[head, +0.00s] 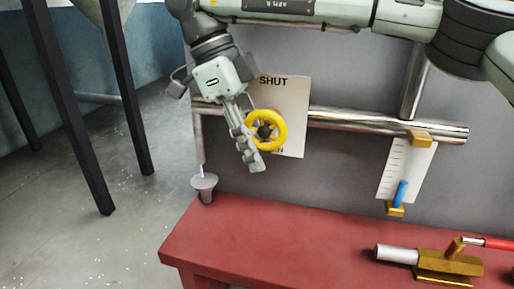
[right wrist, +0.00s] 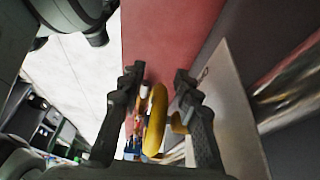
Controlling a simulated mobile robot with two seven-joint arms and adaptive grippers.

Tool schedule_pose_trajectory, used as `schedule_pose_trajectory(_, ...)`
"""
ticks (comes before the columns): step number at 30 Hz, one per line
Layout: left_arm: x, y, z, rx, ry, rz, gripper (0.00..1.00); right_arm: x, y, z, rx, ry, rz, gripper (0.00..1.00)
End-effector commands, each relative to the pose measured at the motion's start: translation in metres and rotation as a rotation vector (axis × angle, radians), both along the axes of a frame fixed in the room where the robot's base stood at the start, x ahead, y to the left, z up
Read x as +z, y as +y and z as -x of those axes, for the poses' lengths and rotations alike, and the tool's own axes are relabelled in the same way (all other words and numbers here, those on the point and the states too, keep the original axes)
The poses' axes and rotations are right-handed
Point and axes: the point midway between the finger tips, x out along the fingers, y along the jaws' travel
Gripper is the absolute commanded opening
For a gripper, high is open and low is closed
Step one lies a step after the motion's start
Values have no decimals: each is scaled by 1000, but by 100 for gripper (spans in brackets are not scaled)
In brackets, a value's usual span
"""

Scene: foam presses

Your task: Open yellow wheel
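The yellow wheel (head: 282,130) is on the horizontal metal pipe, in front of a white sign reading "SHUT" at the top (head: 285,85); the lower word is mostly covered. My right gripper (head: 255,160) points down at the wheel's left side in the head view. In the right wrist view, its two fingers (right wrist: 158,76) are spread apart, with the wheel's yellow rim (right wrist: 154,120) between them. A gap shows between the rim and the left finger; contact with the right finger cannot be told. My left gripper is not in view.
The pipe (head: 350,119) runs along the grey wall. A gauge card with a blue marker (head: 400,192) hangs at right. A red bench (head: 270,235) stands below, bearing a brass valve (head: 445,265) with a red handle. A grey funnel (head: 204,184) is at left.

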Motion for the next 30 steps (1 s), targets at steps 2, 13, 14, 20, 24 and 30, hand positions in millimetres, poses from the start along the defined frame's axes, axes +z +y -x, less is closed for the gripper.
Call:
schedule_pose_trajectory(2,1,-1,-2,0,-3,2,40,10,4,-2,-1,-6,1,33)
schedule_pose_trajectory(13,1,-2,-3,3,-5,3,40,61,24,-8,-2,-3,2,33)
schedule_pose_trajectory(14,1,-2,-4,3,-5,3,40,63,25,-8,-2,-4,1,33)
schedule_pose_trajectory(20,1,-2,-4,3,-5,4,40,66,26,-8,0,0,0,33)
schedule_pose_trajectory(24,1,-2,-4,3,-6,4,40,66,26,-8,0,0,0,33)
schedule_pose_trajectory(30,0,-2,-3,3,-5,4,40,43,38,-5,-7,47,-61,33)
